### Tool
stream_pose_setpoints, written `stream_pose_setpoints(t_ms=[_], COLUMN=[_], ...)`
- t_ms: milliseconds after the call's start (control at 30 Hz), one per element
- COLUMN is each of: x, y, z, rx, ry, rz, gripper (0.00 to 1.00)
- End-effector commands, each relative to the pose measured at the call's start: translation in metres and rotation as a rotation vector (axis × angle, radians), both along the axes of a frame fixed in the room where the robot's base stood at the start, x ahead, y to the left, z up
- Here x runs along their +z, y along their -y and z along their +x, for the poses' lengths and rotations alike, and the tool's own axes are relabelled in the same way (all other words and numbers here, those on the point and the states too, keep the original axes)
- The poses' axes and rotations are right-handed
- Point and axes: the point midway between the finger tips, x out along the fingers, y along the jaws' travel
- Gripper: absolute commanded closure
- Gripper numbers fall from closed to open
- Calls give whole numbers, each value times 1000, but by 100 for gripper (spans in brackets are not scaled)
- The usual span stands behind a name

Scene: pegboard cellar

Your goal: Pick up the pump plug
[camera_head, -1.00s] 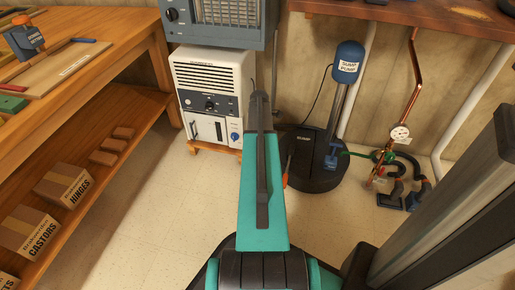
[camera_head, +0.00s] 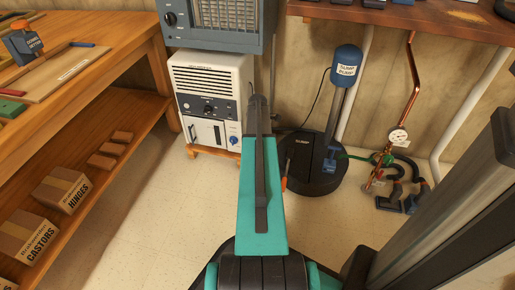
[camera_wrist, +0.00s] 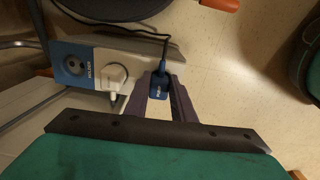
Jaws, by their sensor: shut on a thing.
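A power strip (camera_wrist: 74,79) with a blue end and an empty round socket lies just left of the fingers. I cannot tell whether the plug still touches the strip, as the fingers cover that spot. In the head view my arm hides the gripper and plug.
A white plug (camera_wrist: 117,80) sits in the strip beside my left finger. The pump (camera_head: 346,62) stands on a round black base (camera_head: 318,178) right of my arm. An orange handle (camera_head: 284,184) shows near the arm. A white unit (camera_head: 210,80) and a wooden shelf (camera_head: 120,108) stand left.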

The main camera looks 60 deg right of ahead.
Motion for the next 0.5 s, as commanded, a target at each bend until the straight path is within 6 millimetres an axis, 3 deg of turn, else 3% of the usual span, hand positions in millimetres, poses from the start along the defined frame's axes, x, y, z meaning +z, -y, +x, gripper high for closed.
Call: stream_pose_setpoints(t_ms=[500], x=[39], y=[-4], z=[-5], rx=[-1], ry=[0], rz=[0], gripper=[100])
